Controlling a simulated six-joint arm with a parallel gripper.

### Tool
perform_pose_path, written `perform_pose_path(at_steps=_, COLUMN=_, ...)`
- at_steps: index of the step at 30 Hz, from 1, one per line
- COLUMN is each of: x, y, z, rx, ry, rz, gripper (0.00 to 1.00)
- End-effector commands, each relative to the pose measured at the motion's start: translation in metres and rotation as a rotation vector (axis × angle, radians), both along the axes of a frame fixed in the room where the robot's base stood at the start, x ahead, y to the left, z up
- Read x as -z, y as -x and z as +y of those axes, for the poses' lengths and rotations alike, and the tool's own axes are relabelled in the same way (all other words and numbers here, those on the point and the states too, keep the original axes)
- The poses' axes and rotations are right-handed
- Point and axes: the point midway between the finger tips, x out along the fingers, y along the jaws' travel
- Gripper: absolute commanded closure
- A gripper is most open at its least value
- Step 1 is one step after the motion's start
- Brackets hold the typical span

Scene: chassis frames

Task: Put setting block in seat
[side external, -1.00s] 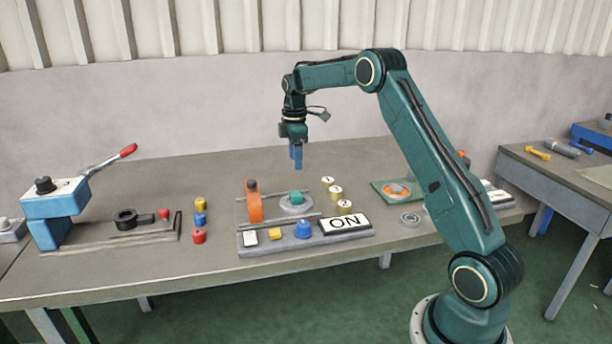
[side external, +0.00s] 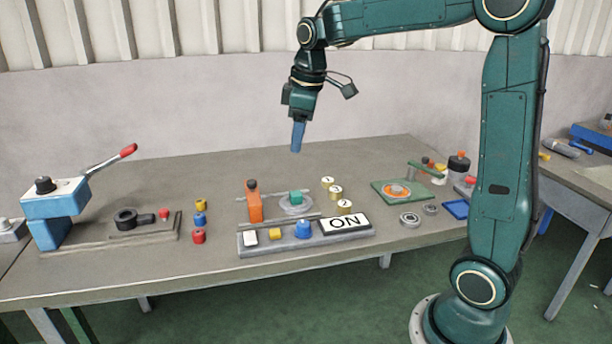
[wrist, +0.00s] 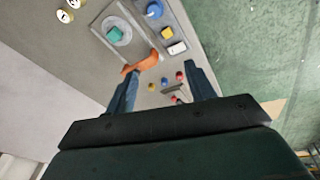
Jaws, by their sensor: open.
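I cannot tell for sure which thing is the setting block or which is the seat. A small teal block (side external: 296,197) sits on a round grey disc (side external: 284,207) in the fixture on the bench; the block (wrist: 114,34) and disc also show at the upper left in the wrist view. An orange upright (side external: 254,206) stands just left of the disc. My gripper (side external: 297,149) is in the air, well above the bench and behind the fixture in the side view. Its blue fingers are apart and nothing is between them; the open fingers also show in the wrist view (wrist: 160,72).
The fixture's front rail carries a white block (side external: 250,237), a yellow block (side external: 275,234), a blue knob (side external: 303,229) and an ON plate (side external: 345,223). Numbered discs (side external: 336,192) lie to its right. A lever press (side external: 56,205) stands at left. The bench behind the fixture is clear.

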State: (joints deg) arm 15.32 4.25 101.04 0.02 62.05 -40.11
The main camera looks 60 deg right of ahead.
Motion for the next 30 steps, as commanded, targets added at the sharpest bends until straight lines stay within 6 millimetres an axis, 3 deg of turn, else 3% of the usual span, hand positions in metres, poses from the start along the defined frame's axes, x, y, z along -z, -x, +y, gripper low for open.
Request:
perform_pose_path(at_steps=6, x=-0.014, y=0.05, z=0.036, rx=0.087, ry=-0.023, rz=-0.071, gripper=0.46)
perform_pose_path(at_steps=14, x=-0.014, y=0.109, z=0.07, rx=0.193, ry=-0.068, rz=-0.151, gripper=0.46)
perform_pose_path(at_steps=24, x=0.008, y=0.183, z=0.099, rx=0.322, ry=-0.152, rz=-0.246, gripper=0.46)
perform_pose_path(at_steps=30, x=0.024, y=0.209, z=0.106, rx=0.375, ry=-0.192, rz=-0.279, gripper=0.46)
